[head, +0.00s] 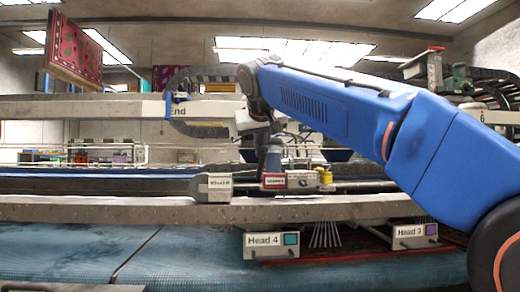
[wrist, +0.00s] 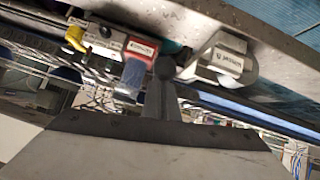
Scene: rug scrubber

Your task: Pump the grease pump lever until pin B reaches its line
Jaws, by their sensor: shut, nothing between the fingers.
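My gripper (wrist: 163,88) is shut and empty in the wrist view, its narrow fingers pointing at the rail. A dark rounded tip shows at their end; I cannot tell if it is part of the fingers or a knob behind them. Beside it is a block with a red-framed label (wrist: 141,47), with a grey-blue part (wrist: 131,77) attached. In the head view the red-labelled block (head: 274,181) sits on the rail below the grey-blue part (head: 271,160). I cannot make out the pump lever, pin B or its line for certain.
A yellow fitting (head: 325,175) is right of the red label. A grey labelled box (head: 214,186) is to its left. Below the front beam (head: 120,210) hang the Head 4 box (head: 271,244) and another head box (head: 415,235). A patterned rug (head: 75,47) hangs at upper left.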

